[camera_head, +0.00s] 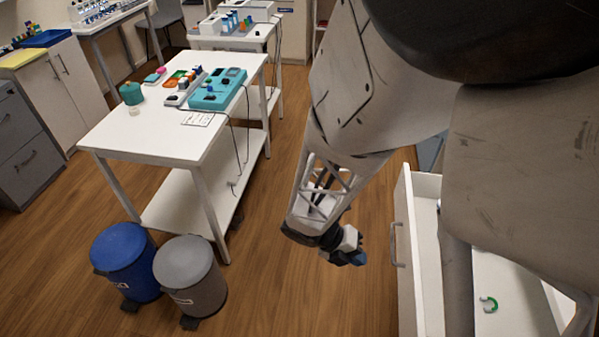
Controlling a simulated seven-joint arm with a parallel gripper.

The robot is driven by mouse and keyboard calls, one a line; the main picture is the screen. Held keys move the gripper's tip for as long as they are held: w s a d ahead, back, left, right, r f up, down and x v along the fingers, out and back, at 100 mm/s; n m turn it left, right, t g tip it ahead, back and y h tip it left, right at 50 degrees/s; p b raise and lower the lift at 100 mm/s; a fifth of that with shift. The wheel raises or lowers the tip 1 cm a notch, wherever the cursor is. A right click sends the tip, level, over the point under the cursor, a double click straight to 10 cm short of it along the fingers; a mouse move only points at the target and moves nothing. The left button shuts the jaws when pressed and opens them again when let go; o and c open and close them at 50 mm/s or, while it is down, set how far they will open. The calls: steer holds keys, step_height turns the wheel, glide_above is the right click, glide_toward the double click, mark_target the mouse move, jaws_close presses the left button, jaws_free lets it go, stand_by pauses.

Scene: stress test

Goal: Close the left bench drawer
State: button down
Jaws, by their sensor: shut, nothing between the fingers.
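A white drawer (406,262) stands pulled open at the lower right, with its front panel facing left and a metal bar handle (397,245) on it. My gripper (357,259) is shut and empty. In the picture it is a little left of the drawer handle, apart from it. Whether this is the left drawer cannot be told.
A white table (150,140) with a teal device (217,90) stands left. A blue bin (125,262) and a grey bin (190,275) stand before it. Cables hang from the table's right side. Wooden floor (285,290) is clear between the bins and the drawer.

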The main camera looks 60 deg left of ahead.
mark_target(405, 281)
stand_by(0.3)
steer(key=shift+w+d+r+x, duration=0.25)
steer(key=shift+r+x, duration=0.1)
steer(key=shift+x, duration=1.8)
steer(key=shift+w+d+r+x, duration=0.2)
steer(key=shift+r+x, duration=0.15)
steer(key=shift+x, duration=1.85)
steer(key=shift+w+d+r+x, duration=0.25)
steer(key=shift+r+x, duration=0.1)
steer(key=shift+x, duration=1.8)
steer(key=w+d, duration=2.3)
steer(key=shift+w+d, duration=0.35)
steer(key=shift+w, duration=0.05)
steer(key=shift+d, duration=0.1)
steer(key=shift+r, duration=0.1)
